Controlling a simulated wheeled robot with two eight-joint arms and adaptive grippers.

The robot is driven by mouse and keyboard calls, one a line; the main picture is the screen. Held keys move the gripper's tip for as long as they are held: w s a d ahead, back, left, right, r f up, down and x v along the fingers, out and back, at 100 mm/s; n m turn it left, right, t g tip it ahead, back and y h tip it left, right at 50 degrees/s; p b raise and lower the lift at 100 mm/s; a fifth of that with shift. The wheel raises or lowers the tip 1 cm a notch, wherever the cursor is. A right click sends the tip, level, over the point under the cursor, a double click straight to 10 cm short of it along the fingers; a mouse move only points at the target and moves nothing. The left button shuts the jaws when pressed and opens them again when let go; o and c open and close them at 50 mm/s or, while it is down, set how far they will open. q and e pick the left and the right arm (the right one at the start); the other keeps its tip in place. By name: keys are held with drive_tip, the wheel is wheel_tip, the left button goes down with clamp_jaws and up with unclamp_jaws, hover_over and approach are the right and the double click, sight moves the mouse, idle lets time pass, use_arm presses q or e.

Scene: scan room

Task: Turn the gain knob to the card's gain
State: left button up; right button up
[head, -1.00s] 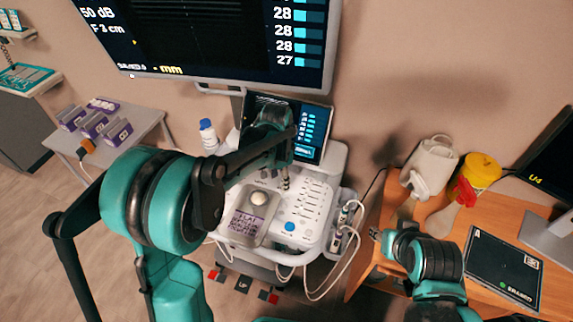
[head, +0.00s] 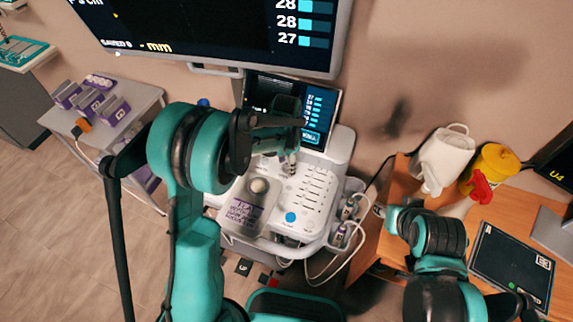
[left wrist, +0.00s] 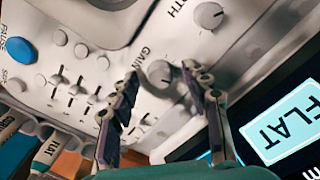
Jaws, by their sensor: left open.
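The gain knob (left wrist: 160,73) is a grey-white knob beside the printed GAIN label on the white console in the left wrist view. My left gripper (left wrist: 158,82) is open, with one finger on each side of this knob; I cannot tell whether they touch it. In the head view my left gripper (head: 291,168) reaches down to the upper part of the console (head: 262,240), hiding the knob. The card (head: 240,212), with purple text too small to read fully, lies on the console's left front. My right gripper (head: 379,211) is near the desk's left edge, its jaws unclear.
Another knob (left wrist: 209,15), sliders and a blue button (left wrist: 21,51) surround the gain knob. A tilted touchscreen (left wrist: 277,132) stands close to the fingers.

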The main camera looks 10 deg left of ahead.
use_arm(q)
drive_tip(key=shift+c, duration=0.4)
clamp_jaws()
drive_tip(key=n, duration=0.5)
drive_tip(key=shift+f+n+b, duration=0.1)
drive_tip(key=shift+n+b, duration=0.25)
drive_tip(key=shift+n, duration=0.05)
drive_tip(key=n, duration=0.5)
drive_tip(key=shift+n, duration=0.4)
drive_tip(key=shift+o, duration=0.4)
unclamp_jaws()
